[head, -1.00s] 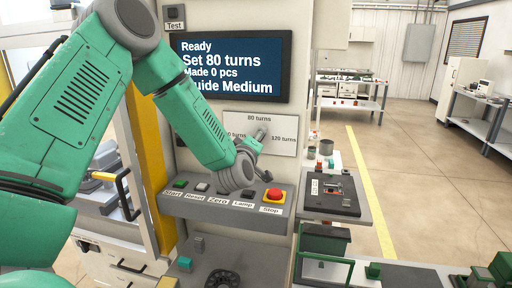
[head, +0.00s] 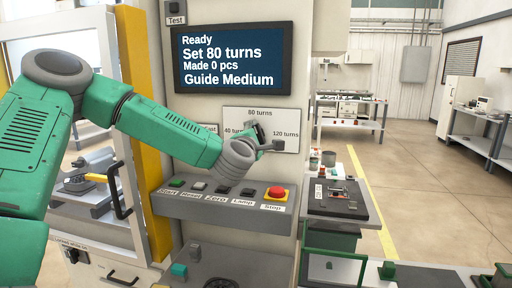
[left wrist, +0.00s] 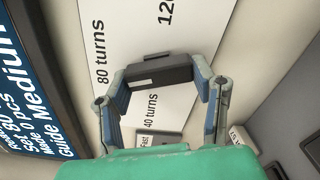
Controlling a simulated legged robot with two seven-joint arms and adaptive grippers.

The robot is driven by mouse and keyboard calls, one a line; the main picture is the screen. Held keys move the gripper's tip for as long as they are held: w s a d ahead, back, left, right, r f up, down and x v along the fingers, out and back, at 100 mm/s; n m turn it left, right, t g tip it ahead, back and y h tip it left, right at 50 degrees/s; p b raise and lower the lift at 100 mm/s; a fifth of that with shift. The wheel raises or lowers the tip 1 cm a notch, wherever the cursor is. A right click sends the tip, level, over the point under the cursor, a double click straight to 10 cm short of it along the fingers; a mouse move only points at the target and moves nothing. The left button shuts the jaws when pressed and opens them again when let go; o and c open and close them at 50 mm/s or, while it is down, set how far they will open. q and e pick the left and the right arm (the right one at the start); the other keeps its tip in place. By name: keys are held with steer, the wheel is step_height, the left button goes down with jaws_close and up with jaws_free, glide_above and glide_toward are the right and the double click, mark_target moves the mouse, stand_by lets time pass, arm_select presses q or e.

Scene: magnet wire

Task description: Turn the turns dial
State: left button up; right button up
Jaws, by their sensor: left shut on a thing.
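The turns dial is a dark bar-shaped knob on a white plate (head: 290,116) marked 40, 80 and 120 turns. In the left wrist view the dial (left wrist: 160,76) lies between the fingertips of my left gripper (left wrist: 162,84), which is shut on it. A short pale mark shows on the dial's left half there, on the side where "80 turns" is printed. In the head view my left gripper (head: 265,140) is at the plate and largely hides the dial. The screen (head: 232,59) reads Ready, Set 80 turns, Made 0 pcs, Guide Medium. My right gripper is not in view.
Below the plate, a grey shelf (head: 168,200) carries several labelled buttons and a red stop button (head: 277,193), close under my left arm. A door with a black handle (head: 119,190) is at left. A side table (head: 345,213) holds small parts at right.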

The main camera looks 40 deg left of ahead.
arm_select(q)
steer(key=n+b, duration=0.7)
steer(key=b, duration=0.2)
steer(key=f+n+b, duration=0.1)
steer(key=n+b, duration=0.3)
steer(key=shift+w+d+n, duration=0.1)
steer(key=shift+w+n, duration=0.05)
steer(key=shift+n, duration=0.15)
steer(key=shift+r+n+b, duration=0.2)
steer(key=shift+n+b, duration=1)
steer(key=shift+b, duration=0.3)
steer(key=o, duration=1.2)
steer(key=shift+w, duration=0.2)
steer(key=shift+c, duration=0.2)
steer(key=shift+s, duration=0.1)
